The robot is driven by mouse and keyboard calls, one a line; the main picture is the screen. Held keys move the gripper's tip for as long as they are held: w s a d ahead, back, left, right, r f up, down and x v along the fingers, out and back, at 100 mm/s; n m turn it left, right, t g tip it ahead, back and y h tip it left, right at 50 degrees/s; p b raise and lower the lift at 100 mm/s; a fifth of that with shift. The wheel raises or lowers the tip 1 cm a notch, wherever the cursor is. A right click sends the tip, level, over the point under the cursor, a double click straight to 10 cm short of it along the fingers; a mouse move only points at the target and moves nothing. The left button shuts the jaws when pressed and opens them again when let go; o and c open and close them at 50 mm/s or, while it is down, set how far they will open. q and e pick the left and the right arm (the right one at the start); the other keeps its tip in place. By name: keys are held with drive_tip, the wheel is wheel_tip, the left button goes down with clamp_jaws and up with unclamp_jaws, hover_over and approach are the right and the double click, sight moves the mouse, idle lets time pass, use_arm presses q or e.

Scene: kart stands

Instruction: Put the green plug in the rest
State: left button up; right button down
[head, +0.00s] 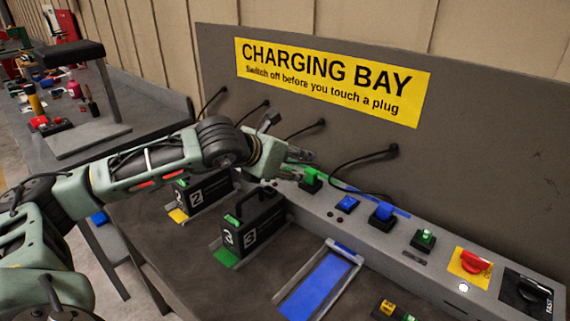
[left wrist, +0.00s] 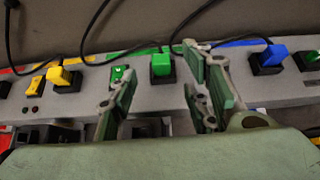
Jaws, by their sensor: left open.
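The green plug (head: 311,180) stands upright in a black socket on the grey ledge, below the sign. In the left wrist view it (left wrist: 162,65) shows beyond my fingers, between them in the picture, with clear faces on both sides. My left gripper (head: 303,166) is open and empty just beside the plug; contact is not visible. Its fingers (left wrist: 160,88) spread left and right in the wrist view. A green rocker switch (left wrist: 121,74) sits left of the plug. I cannot tell which fitting is the rest. My right gripper is not in view.
A blue plug (head: 382,213), a blue switch (head: 347,204) and a red knob (head: 474,262) line the ledge. Black cases numbered 2 (head: 205,190) and 3 (head: 252,228) stand in front. A blue bay (head: 318,285) is empty. Black cables hang from the wall.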

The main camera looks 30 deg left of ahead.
use_arm(q)
drive_tip(key=shift+v, duration=1.4)
idle(1.3)
